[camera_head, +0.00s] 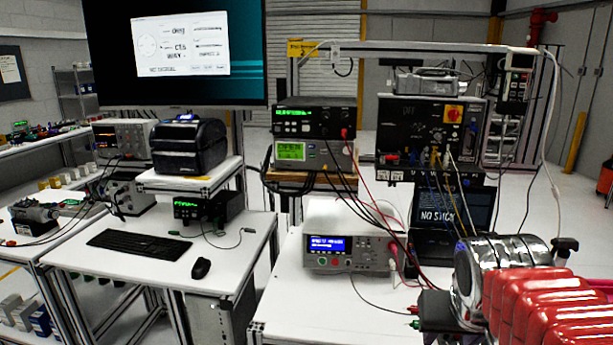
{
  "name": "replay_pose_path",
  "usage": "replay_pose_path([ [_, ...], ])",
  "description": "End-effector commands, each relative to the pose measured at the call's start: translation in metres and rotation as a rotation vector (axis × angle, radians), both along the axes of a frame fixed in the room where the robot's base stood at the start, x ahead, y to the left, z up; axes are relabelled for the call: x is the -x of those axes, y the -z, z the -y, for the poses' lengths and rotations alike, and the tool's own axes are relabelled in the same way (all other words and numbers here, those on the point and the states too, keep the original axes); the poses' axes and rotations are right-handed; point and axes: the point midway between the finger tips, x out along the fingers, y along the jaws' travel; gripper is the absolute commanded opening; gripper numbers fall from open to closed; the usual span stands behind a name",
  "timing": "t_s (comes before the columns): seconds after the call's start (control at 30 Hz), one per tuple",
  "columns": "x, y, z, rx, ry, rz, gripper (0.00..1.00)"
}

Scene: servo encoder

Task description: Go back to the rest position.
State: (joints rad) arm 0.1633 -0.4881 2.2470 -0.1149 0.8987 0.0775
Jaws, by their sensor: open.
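My gripper does not show in the head view, and no part there can be told as my arm for sure. A large red ribbed body (545,305) with a shiny metal cylinder (503,252) behind it fills the lower right corner, cut off by the frame edge. A small black block (437,312) with red and green leads sits at its left side.
A white bench (330,312) carries a bench meter (350,252) and a dark "NO STOCK" screen (440,213). Cables hang from the test rack (432,130). At left, a desk holds a keyboard (139,243) and mouse (201,268). Bare floor shows at right.

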Motion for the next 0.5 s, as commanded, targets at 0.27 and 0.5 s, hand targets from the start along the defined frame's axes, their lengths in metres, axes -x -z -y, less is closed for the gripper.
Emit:
replay_pose_path([
  [0.27,0.055,0.03,-0.06,-0.051,-0.146,0.01,0.43],
  [0.5,0.08,0.048,-0.081,-0.075,-0.209,0.011,0.43],
])
